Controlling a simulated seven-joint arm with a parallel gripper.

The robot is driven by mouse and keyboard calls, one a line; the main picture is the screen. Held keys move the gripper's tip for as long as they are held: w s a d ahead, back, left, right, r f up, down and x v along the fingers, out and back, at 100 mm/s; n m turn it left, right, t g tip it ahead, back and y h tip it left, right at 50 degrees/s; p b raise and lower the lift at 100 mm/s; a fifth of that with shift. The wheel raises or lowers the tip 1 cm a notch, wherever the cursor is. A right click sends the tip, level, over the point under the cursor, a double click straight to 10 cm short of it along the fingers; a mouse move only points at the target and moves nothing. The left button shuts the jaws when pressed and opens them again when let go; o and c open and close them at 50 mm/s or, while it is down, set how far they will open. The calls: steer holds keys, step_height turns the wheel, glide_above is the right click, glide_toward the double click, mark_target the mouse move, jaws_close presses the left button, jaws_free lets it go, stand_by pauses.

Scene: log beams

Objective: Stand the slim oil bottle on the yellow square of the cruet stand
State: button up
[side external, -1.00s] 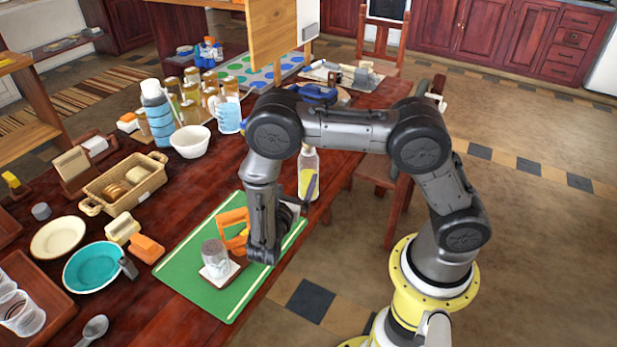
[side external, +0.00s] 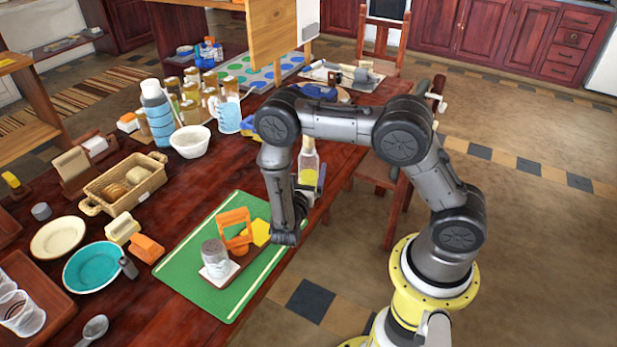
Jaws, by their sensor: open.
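The slim oil bottle (side external: 308,162), clear with yellow oil low in it, stands upright near the table's right edge. My gripper (side external: 312,188) is open at the bottle's lower part. A dark finger shows at the bottle's right side, and my wrist hides part of the jaws, so I cannot tell whether they touch it. The cruet stand (side external: 236,217), with an orange handle, stands on a green mat. Its yellow square (side external: 261,232) is bare, left of my wrist. A grey-lidded glass shaker (side external: 215,256) stands on the stand's near end.
A wicker basket (side external: 96,207), a cream plate (side external: 58,236) and a teal bowl (side external: 93,267) lie left of the green mat (side external: 185,272). A white bowl (side external: 190,147), a blue-banded flask (side external: 157,117) and several jars stand farther back. The mat's left part is clear.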

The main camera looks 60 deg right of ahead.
steer(key=shift+r+x, duration=0.2)
steer(key=shift+x, duration=2.1)
steer(key=shift+s, duration=0.2)
jaws_close()
steer(key=shift+r, duration=0.7)
steer(key=s+a+r, duration=0.6)
steer(key=s+r, duration=0.5)
steer(key=s, duration=0.1)
steer(key=shift+s+r, duration=0.25)
steer(key=shift+r, duration=0.05)
